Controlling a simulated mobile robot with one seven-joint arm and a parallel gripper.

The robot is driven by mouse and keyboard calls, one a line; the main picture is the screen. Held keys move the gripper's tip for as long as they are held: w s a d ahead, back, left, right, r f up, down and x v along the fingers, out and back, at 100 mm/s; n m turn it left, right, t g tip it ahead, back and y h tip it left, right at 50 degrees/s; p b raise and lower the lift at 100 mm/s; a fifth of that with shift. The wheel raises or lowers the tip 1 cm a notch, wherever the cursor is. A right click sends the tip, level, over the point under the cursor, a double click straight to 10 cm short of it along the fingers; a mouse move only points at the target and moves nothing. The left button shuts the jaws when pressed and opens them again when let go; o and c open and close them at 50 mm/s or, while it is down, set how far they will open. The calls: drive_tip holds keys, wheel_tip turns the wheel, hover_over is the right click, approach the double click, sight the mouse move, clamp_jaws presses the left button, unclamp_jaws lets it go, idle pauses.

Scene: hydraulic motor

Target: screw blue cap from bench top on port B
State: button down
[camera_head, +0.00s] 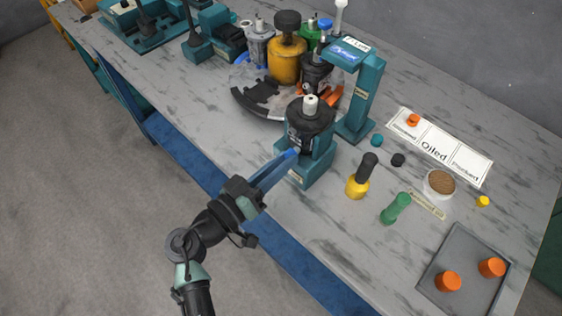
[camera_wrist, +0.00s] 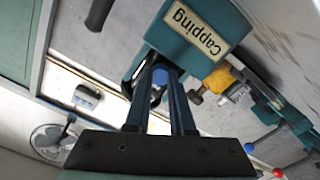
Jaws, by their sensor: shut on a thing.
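My gripper (camera_head: 291,154) reaches up from the front edge of the bench to the side of a black motor (camera_head: 312,122). The motor stands upright in a teal capping stand (camera_head: 312,172), with a white shaft end on top. The fingers are shut on a blue cap (camera_head: 293,152), at the motor's near left side. In the wrist view the blue cap (camera_wrist: 158,76) shows between the fingertips, beside the stand's "Capping" label (camera_wrist: 192,28). Port B cannot be made out behind the cap and fingers. I cannot tell whether the cap touches or sits on the port.
A teal press column (camera_head: 364,98) rises just behind the motor. Loose caps and a bowl (camera_head: 439,184) lie beyond. A grey tray (camera_head: 465,246) holds two orange caps. Several motors crowd the back left.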

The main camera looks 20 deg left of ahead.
drive_tip(key=shift+w+d+b, duration=0.1)
drive_tip(key=shift+w+b, duration=0.15)
drive_tip(key=shift+b, duration=0.15)
idle(0.5)
drive_tip(key=shift+f+m+b, duration=0.15)
drive_tip(key=shift+m+b, duration=0.15)
drive_tip(key=shift+b, duration=0.45)
drive_tip(key=shift+m+b, duration=0.6)
drive_tip(key=shift+b, duration=0.25)
drive_tip(key=m+b, duration=0.3)
drive_tip(key=b, duration=0.3)
drive_tip(key=shift+w, duration=0.1)
drive_tip(key=shift+r+m, duration=0.2)
drive_tip(key=shift+m, duration=0.3)
drive_tip(key=shift+f+m+b, duration=0.2)
drive_tip(key=shift+m+b, duration=0.7)
drive_tip(key=shift+b, duration=1.1)
drive_tip(key=shift+r, duration=0.15)
